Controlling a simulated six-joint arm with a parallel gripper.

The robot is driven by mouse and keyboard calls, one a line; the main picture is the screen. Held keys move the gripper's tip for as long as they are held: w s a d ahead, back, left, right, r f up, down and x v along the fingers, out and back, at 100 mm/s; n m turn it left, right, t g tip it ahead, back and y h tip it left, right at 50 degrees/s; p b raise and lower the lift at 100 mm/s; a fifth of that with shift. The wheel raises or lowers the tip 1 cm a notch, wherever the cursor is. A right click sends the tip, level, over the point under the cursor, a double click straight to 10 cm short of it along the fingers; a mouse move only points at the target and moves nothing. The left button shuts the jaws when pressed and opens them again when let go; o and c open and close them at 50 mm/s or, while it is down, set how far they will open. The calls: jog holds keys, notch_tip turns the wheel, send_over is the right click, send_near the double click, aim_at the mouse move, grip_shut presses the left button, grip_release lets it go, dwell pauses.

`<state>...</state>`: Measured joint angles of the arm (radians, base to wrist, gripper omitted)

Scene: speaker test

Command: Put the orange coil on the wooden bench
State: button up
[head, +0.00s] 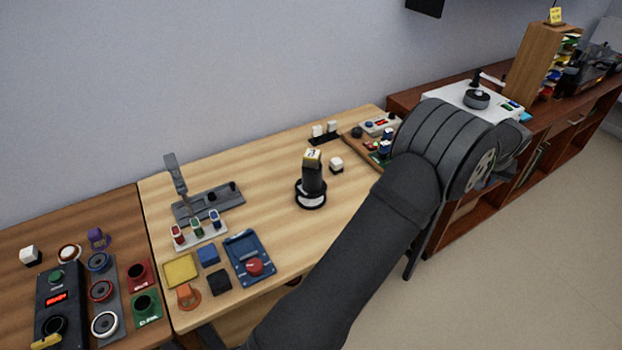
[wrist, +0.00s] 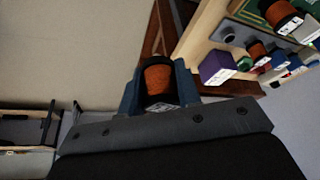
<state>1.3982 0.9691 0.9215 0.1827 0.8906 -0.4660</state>
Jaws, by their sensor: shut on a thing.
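The orange coil (wrist: 158,76), an orange winding on a dark spool with a pale label, sits between the blue fingers of my gripper (wrist: 159,92) in the wrist view. My gripper is shut on it. In the head view, the gripper's fingers and the coil are hidden behind my dark arm, which reaches to the right end of the light wooden bench (head: 265,165). The wooden bench fills the middle of the head view. I cannot tell how high the coil is above the surfaces.
A darker table (head: 20,240) adjoins at left. A reddish-brown shelf (head: 560,130) stands at right.

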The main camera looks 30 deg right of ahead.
jog(key=shift+f, duration=0.5)
jog(key=w+f, duration=0.2)
jog(key=w, duration=0.1)
jog(key=w+d+f, duration=0.1)
jog(key=w+f, duration=0.1)
jog(key=w, duration=0.2)
jog(key=w+d+f, duration=0.1)
jog(key=w+f, duration=0.2)
jog(key=w, duration=0.1)
jog(key=shift+w, duration=0.15)
jog(key=shift+w+f, duration=0.1)
jog(key=shift+w, duration=0.05)
jog(key=shift+f, duration=1.9)
jog(key=shift+f, duration=0.15)
jog(key=o, duration=0.8)
